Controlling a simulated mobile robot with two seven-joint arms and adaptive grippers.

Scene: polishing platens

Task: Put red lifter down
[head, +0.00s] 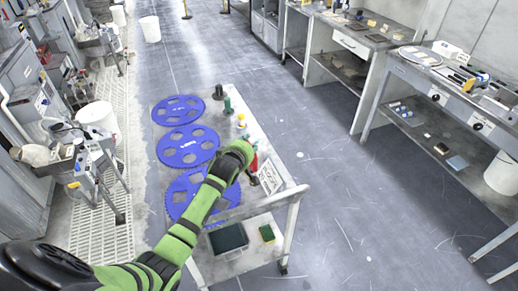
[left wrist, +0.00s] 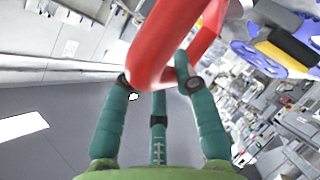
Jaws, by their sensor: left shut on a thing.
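My left gripper (head: 250,166) reaches over the right part of the cart. The red lifter (head: 254,161) shows as a small red piece at its fingers in the head view. In the left wrist view the fingers of my left gripper (left wrist: 155,85) are shut on the red lifter (left wrist: 168,42), which fills the upper middle. The fingers hide part of the lifter. I cannot tell from these views whether the lifter touches the cart top. My right gripper is not in view.
The cart (head: 258,209) carries blue platens (head: 188,146) along its left side. A black lifter (head: 218,92), a green lifter (head: 228,106) and small yellow items stand at its far end. A white sign (head: 269,177) stands near the gripper. Open floor lies right of the cart.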

